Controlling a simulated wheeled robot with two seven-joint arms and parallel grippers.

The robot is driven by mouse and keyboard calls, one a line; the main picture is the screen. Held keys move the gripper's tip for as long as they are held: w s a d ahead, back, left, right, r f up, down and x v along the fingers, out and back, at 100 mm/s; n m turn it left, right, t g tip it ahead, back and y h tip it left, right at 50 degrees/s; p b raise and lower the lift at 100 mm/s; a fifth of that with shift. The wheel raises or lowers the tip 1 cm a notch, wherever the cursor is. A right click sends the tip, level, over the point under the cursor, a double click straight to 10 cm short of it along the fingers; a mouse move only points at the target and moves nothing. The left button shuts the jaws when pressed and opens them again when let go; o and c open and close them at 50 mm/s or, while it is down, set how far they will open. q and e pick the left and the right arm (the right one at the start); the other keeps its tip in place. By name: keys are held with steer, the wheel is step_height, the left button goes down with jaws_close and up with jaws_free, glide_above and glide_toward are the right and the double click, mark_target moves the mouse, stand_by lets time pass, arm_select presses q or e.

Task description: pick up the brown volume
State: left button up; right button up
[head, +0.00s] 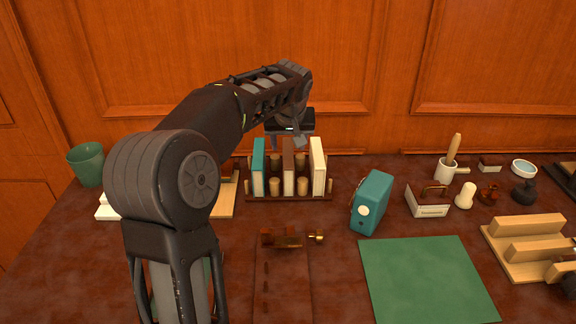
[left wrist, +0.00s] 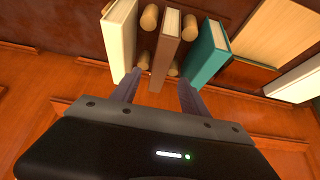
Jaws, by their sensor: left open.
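The brown volume (head: 288,172) stands upright in the peg rack (head: 290,198), between a teal volume (head: 259,170) and a cream volume (head: 318,168). Wooden pegs stand between the volumes. My left gripper (head: 287,142) is over the back of the rack, open and pointing down. In the left wrist view, the brown volume (left wrist: 165,48) lies between the lines of my two open fingers (left wrist: 158,92). The cream volume (left wrist: 119,40) and the teal volume (left wrist: 207,55) are on either side. I cannot tell whether a finger touches anything.
A teal box-like object (head: 372,203) stands right of the rack, behind a green mat (head: 425,280). A small brown and brass object (head: 290,238) lies in front of the rack. A green cup (head: 87,163) stands at the left. A wooden panel wall (head: 350,60) rises behind.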

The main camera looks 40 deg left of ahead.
mark_target(288, 154)
arm_select(q)
steer(key=shift+x, duration=1.3)
steer(key=p+x, duration=0.1)
steer(key=x, duration=0.4)
steer(key=shift+f, duration=0.1)
steer(key=shift+f, duration=0.2)
steer(key=shift+c, duration=0.4)
jaws_close()
stand_by(0.3)
